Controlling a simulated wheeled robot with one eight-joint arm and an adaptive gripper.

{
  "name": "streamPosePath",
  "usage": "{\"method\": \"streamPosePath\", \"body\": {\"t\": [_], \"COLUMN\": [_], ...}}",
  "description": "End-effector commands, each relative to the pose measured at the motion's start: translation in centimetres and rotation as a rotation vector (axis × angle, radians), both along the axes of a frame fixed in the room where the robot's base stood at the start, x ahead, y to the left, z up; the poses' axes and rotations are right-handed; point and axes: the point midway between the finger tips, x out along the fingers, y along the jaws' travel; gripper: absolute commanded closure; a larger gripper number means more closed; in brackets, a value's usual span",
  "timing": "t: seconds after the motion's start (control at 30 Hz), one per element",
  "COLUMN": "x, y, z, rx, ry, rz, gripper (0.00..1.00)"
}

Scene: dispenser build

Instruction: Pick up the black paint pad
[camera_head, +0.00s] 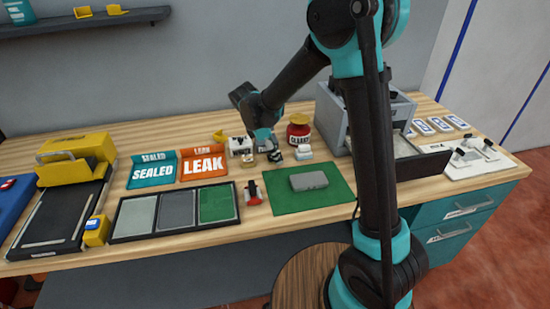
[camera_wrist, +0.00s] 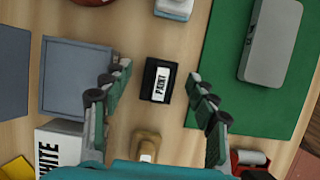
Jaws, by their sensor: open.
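The black paint pad (camera_wrist: 158,80) is a small dark block with a white "PAINT" label, lying on the wooden table in the wrist view. My gripper (camera_head: 268,148) is low over the back middle of the table. In the wrist view its two fingers are spread wide, one on each side of the pad, with clear gaps and nothing held. The height of the fingertips above the table is hard to judge. In the head view the pad is hard to tell apart from the dark fingers.
A tan-topped piece (camera_wrist: 146,145) and a box marked "WHITE" (camera_wrist: 58,150) stand close to the pad. A green mat (camera_head: 300,202) bears a grey block (camera_head: 309,180). A red jar (camera_head: 298,130) and white piece (camera_head: 303,152) stand right of my gripper.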

Motion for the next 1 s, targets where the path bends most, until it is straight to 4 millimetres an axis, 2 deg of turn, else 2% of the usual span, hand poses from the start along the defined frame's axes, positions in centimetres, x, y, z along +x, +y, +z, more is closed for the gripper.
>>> {"method": "streamPosePath", "body": {"t": [0.27, 0.63, 1.0], "x": [0.01, 0.01, 0.02], "y": [-0.12, -0.11, -0.10], "z": [-0.25, -0.24, 0.34], "rx": [0.000, 0.000, 0.000], "ry": [0.000, 0.000, 0.000], "rz": [0.000, 0.000, 0.000], "gripper": [0.43, 0.88, 0.88]}}
